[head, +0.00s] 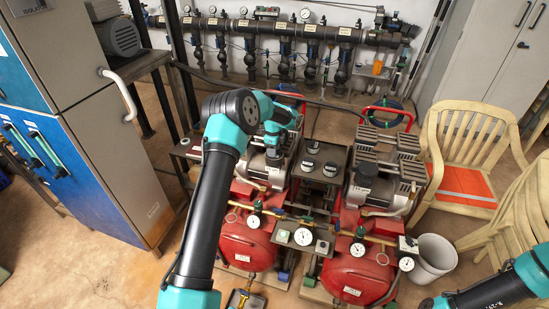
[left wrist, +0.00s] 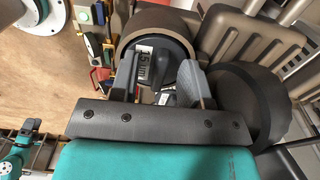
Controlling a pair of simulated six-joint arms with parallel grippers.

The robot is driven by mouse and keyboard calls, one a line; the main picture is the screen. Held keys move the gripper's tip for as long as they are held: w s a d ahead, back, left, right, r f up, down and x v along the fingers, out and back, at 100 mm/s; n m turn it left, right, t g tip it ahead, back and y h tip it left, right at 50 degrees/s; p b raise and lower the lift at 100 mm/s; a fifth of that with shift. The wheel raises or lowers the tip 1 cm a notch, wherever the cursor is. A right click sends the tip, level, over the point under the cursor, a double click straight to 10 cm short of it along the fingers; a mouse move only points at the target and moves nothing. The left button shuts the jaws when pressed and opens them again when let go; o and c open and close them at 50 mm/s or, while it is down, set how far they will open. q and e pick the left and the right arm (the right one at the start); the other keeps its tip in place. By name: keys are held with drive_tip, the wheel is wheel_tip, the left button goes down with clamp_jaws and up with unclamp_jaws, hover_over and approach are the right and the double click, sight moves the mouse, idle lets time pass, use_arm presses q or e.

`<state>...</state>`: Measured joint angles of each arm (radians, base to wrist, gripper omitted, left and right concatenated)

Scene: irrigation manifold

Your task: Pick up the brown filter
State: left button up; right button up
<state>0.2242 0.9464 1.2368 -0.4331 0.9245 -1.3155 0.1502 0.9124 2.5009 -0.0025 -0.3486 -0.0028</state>
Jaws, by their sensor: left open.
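My left gripper (head: 273,150) is over the left compressor in the head view, pointing down. In the left wrist view its two fingers (left wrist: 161,66) are apart, with nothing clamped between them. A round brown filter (left wrist: 137,30) with a dark face and a white label reading 15 µm lies just past the fingertips, partly between them. Whether the fingers touch it I cannot tell. In the head view my gripper and arm largely hide that spot. My right arm (head: 497,287) shows at the lower right; its gripper is not in view.
Small dark labelled pucks (head: 312,147) stand on the middle stand. Red tanks (head: 357,272) with gauges are in front, and a second compressor (head: 378,170) stands right. A large black cylinder (left wrist: 243,105) is close to the right finger. A white bucket (head: 434,258) and chair (head: 470,150) stand right.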

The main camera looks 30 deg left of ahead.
use_arm(q)
drive_tip(key=shift+c, duration=0.2)
clamp_jaws()
idle(0.4)
